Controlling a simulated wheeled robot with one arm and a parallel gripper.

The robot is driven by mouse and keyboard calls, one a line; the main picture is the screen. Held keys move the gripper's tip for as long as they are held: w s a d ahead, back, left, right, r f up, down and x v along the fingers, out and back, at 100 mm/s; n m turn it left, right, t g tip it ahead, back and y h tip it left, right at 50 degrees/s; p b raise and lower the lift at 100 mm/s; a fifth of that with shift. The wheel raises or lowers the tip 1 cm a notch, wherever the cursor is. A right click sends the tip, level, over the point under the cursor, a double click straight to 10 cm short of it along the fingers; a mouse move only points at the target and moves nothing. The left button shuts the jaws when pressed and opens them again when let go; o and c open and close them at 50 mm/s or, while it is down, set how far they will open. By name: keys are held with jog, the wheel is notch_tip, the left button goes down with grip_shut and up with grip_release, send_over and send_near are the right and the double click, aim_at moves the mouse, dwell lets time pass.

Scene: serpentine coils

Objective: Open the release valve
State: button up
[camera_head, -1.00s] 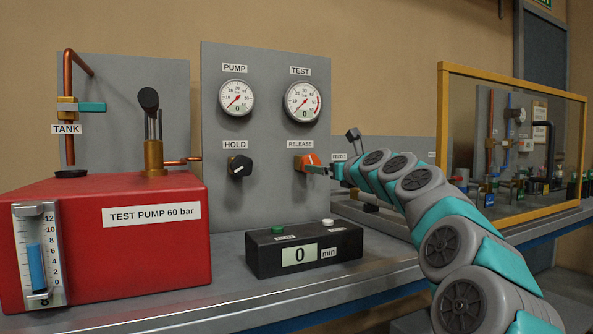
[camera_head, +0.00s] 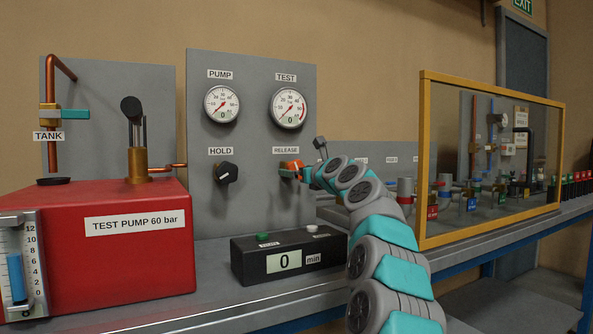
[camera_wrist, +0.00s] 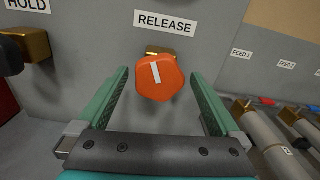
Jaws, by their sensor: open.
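The release valve is an orange knob (camera_wrist: 160,78) with a white bar mark, under the RELEASE label on the grey panel. In the wrist view its bar stands near upright, tilted a little. In the head view the knob (camera_head: 291,167) is partly hidden by my gripper (camera_head: 305,173). In the wrist view my gripper (camera_wrist: 164,95) is open, with one teal finger on each side of the knob. Gaps show between the fingers and the knob. The TEST gauge (camera_head: 290,108) and PUMP gauge (camera_head: 222,104) both have needles pointing to the lower left.
A black HOLD knob (camera_head: 226,173) is left of the release knob. A black timer box (camera_head: 288,257) reading 0 min stands below. The red test pump (camera_head: 120,255) is at left. A yellow-framed clear screen (camera_head: 424,160) and several pipes stand to the right.

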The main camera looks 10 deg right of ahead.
jog(key=shift+w+a, duration=0.2)
jog(key=shift+w, duration=0.3)
